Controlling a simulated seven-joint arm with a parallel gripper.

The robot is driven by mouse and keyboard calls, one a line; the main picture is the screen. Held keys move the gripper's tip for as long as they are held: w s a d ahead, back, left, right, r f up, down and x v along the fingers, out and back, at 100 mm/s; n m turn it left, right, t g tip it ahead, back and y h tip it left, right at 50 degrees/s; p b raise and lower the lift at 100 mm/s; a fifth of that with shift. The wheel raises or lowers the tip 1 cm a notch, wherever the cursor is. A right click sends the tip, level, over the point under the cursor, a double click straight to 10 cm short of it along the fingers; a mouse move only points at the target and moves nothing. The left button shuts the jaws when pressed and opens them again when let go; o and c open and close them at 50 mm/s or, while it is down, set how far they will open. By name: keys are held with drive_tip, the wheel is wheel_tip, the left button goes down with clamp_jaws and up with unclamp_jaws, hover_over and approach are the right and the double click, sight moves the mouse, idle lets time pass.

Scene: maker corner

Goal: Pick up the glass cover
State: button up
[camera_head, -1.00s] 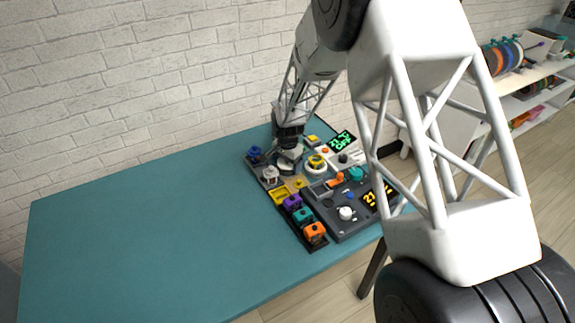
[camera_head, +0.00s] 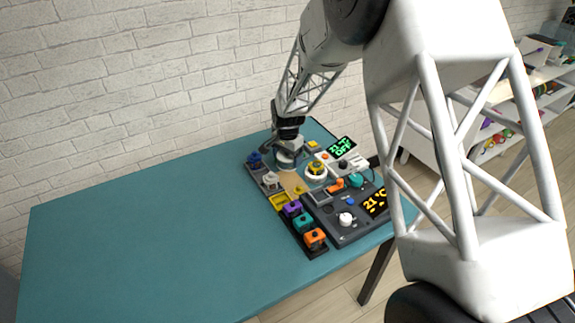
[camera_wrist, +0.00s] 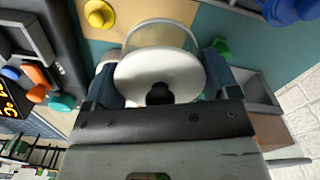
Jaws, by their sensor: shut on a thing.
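The glass cover (camera_wrist: 161,36) shows in the wrist view as a clear round wall with a pale disc-shaped top and a dark knob. My gripper (camera_wrist: 161,82) has a blue-grey finger on each side of it and is shut on it. In the head view my gripper (camera_head: 289,152) is at the back of the crowded board, with the pale cover only partly visible there. A gap under the cover is hard to judge.
A yellow knob on a white ring (camera_head: 316,170) stands just right of my gripper. A dark control panel (camera_head: 335,218) and several coloured blocks, including an orange one (camera_head: 314,238), lie nearer. The teal table (camera_head: 140,240) is clear on the left.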

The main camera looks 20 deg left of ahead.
drive_tip(key=shift+r, duration=1.95)
drive_tip(key=m, duration=0.1)
approach(317, 163)
drive_tip(key=s+f, duration=0.1)
drive_tip(key=s, duration=0.1)
drive_tip(key=shift+d+f, duration=0.1)
drive_tip(key=shift+f, duration=0.1)
drive_tip(key=shift+f, duration=0.2)
drive_tip(key=shift+f, duration=2.95)
drive_tip(key=shift+f, duration=0.25)
drive_tip(key=o, duration=0.8)
